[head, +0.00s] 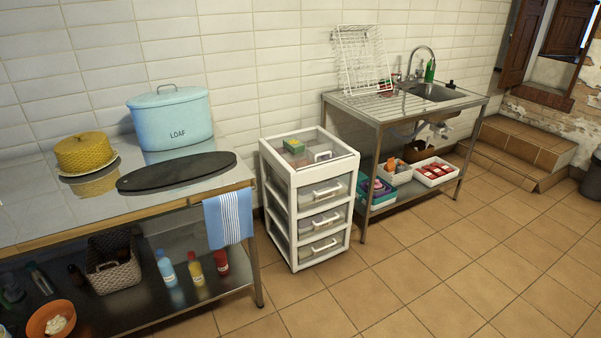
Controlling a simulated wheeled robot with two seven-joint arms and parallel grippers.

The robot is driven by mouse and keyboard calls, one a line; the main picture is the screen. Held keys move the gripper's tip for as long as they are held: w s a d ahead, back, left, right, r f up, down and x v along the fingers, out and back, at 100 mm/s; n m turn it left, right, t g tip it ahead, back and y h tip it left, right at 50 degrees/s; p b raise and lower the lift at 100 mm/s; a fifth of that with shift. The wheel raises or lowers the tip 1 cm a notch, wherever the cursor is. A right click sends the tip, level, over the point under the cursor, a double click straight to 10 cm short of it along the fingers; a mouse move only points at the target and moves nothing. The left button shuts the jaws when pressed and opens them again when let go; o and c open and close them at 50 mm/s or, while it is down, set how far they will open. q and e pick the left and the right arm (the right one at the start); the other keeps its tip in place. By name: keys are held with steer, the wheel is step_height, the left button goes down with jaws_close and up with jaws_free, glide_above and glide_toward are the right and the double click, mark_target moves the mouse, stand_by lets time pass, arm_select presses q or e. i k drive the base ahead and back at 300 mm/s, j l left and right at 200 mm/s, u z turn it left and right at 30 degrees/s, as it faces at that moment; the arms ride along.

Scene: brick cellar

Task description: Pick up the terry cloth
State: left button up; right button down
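A blue cloth with pale stripes (228,218), which looks like the terry cloth, hangs over the front edge of the steel worktable (125,216) near its right corner. Its lower part hangs free in front of the lower shelf. Neither of my grippers shows in the head view.
A dark oval board (176,171), a blue LOAF bin (172,118) and a yellow woven dome (85,152) stand on the worktable. A white drawer unit (308,196) stands just right of the cloth. A steel sink table (400,108) is farther right. The tiled floor (430,275) in front is clear.

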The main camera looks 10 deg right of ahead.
mark_target(294, 145)
steer(key=i+l+z, duration=0.2)
steer(key=i+l, duration=0.7)
steer(key=i, duration=0.15)
